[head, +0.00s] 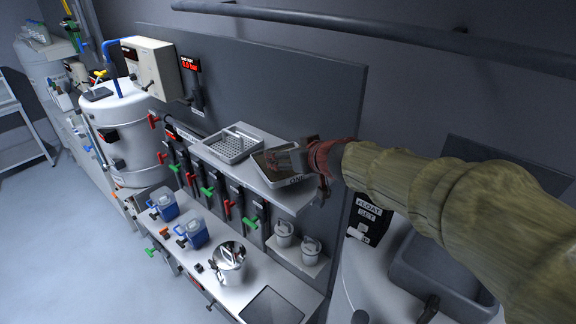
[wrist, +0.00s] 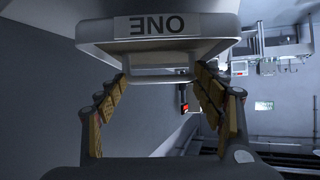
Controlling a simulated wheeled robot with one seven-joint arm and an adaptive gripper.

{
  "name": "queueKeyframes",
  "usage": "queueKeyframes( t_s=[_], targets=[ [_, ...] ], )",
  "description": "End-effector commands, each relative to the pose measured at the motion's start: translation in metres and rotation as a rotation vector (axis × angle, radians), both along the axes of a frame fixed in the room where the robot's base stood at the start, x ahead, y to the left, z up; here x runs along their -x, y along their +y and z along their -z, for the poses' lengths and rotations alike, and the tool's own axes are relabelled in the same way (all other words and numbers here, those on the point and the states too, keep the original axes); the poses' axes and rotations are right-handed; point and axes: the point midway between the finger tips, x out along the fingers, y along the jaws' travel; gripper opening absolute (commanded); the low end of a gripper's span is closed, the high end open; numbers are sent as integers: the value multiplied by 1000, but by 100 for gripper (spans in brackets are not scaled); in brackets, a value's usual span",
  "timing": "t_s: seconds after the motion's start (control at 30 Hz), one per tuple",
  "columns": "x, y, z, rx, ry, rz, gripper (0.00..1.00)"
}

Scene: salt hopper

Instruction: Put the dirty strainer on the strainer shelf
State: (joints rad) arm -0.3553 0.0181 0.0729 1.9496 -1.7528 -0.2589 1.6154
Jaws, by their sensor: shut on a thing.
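The dirty strainer (head: 268,168) is a shallow light-rimmed tray with a dark brownish inside, marked "ONE". My gripper (head: 306,157) is shut on it from the right. In the wrist view my gripper's yellow-padded fingers (wrist: 161,82) close around the tab below the strainer's "ONE" label (wrist: 157,26). The strainer shelf (head: 222,166) is a pale ledge on the grey wall panel. The dirty strainer is over its right part; I cannot tell whether it touches the shelf. My gripper hides its right side.
A clean perforated strainer (head: 233,146) lies on the shelf, left of the held one. Valves with red and green handles hang below. Blue containers (head: 194,233) and a metal pot (head: 229,262) stand on the lower counter. A pipe (head: 380,33) runs along the wall above.

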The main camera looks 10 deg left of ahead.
Motion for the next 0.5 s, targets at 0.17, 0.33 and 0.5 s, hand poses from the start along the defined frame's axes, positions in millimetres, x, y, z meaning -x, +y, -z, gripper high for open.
queueKeyframes(
  t_s=[0.17,0.33,0.5],
  targets=[
    [0,0,21,-1,-1,1,32],
    [0,0,19,-1,-2,1,32],
    [0,-1,21,0,-1,1,32]
  ],
)
